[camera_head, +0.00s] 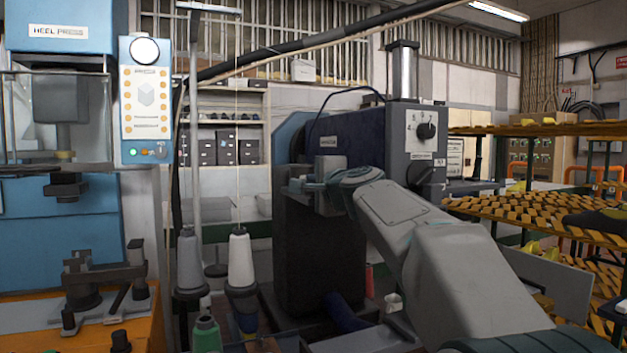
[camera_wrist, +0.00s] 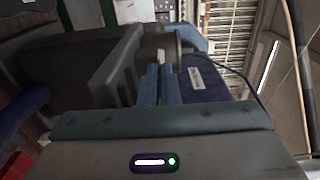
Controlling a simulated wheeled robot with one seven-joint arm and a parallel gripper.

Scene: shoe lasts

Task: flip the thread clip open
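The dark blue machine (camera_head: 345,135) stands in the middle of the head view, and its body also shows in the wrist view (camera_wrist: 215,82). My gripper (camera_head: 306,187) is at the machine's front face, with the fingers pointing left. In the wrist view its two blue fingers (camera_wrist: 160,72) stand close together with a narrow gap. A small light piece (camera_wrist: 161,56), perhaps the thread clip, shows at the fingertips. I cannot tell whether the fingers touch it. A small grey block (camera_head: 328,165) shows just above the gripper in the head view.
A white thread cone (camera_head: 240,260) and a grey cone (camera_head: 188,262) stand left of the machine, with a green spool (camera_head: 206,335) in front. A blue heel press (camera_head: 60,240) is at the far left. Yellow-black racks (camera_head: 540,165) stand at the right.

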